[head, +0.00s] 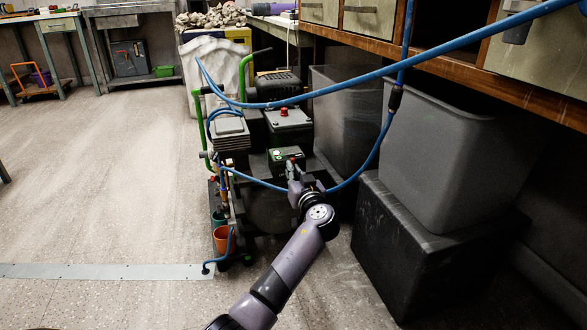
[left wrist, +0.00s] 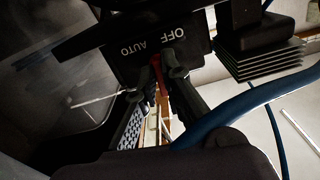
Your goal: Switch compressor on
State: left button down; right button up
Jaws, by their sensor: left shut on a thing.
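My left gripper (head: 293,176) reaches the front of the control box. In the left wrist view its fingers (left wrist: 162,84) are closed around the red lever and partly hide it. My right gripper is not in view.
A blue hose (head: 345,88) loops above and in front of the compressor, near my left arm. Grey bins (head: 440,160) stand right of it, one on a black box (head: 420,250). An orange cup (head: 222,239) is at its lower left. The floor at left is clear.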

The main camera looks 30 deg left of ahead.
pick_arm(q)
jog(key=shift+w+m+p, duration=0.1)
jog(key=shift+m+p, duration=1.35)
jog(key=shift+m, duration=1.85)
jog(key=shift+d, duration=0.1)
jog(key=c, duration=1.7)
grip_release()
jog(key=v, duration=1.2)
